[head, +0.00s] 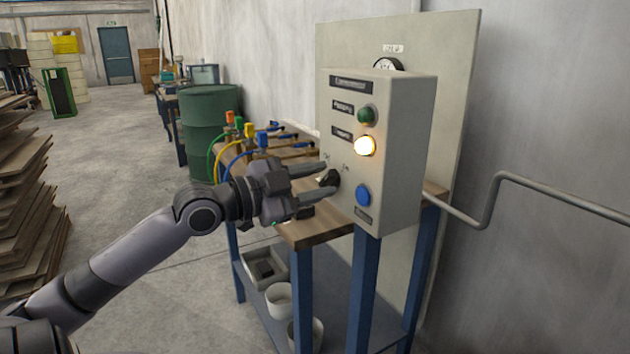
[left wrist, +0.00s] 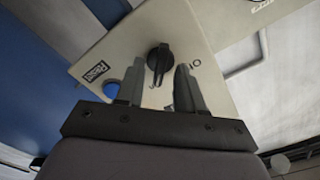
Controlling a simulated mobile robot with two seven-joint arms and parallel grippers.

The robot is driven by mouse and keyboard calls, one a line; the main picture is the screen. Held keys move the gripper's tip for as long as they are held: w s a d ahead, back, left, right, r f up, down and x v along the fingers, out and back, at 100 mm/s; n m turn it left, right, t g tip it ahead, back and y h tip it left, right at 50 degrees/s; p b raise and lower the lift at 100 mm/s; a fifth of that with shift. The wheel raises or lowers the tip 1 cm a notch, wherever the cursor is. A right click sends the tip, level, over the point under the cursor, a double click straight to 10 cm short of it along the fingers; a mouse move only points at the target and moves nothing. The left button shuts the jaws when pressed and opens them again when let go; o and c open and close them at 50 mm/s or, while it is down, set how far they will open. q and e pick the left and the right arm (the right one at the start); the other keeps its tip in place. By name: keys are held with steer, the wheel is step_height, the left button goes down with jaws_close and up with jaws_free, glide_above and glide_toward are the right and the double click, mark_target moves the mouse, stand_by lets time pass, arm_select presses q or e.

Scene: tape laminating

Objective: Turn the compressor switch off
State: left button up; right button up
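The compressor switch is a black rotary knob (head: 330,178) on the front of a beige control box (head: 398,160). The box also bears a green lamp (head: 367,116), a lit yellow-white lamp (head: 365,146) and a blue button (head: 363,194). My left gripper (head: 322,185) is at the box front with its fingers open, one on each side of the knob. In the left wrist view the knob (left wrist: 159,60) lies between and just beyond the fingertips. I cannot tell whether the fingers touch it. My right gripper is not in view.
The box stands at a wooden-topped bench (head: 318,228) with blue legs. Hoses with coloured fittings (head: 250,132) lie behind my left gripper. A green drum (head: 208,120) stands further back. A grey pipe (head: 490,200) runs along the right wall. Stacked boards (head: 22,190) stand at the left; the floor between is clear.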

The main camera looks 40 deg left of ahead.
arm_select(q)
jaws_close()
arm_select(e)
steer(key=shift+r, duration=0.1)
arm_select(q)
steer(key=shift+r+n+p, duration=0.15)
steer(key=shift+n+p, duration=0.95)
steer(key=shift+w+a+n+p, duration=0.15)
steer(key=shift+n+p, duration=1.9)
steer(key=shift+n, duration=1.85)
steer(key=shift+s+a+n+p, duration=0.15)
steer(key=shift+n+p, duration=1.85)
steer(key=shift+n, duration=1.9)
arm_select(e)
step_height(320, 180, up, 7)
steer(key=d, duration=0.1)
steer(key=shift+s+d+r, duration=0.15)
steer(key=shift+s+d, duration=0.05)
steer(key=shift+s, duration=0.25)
arm_select(q)
steer(key=shift+w+f, duration=0.1)
steer(key=shift+f, duration=0.1)
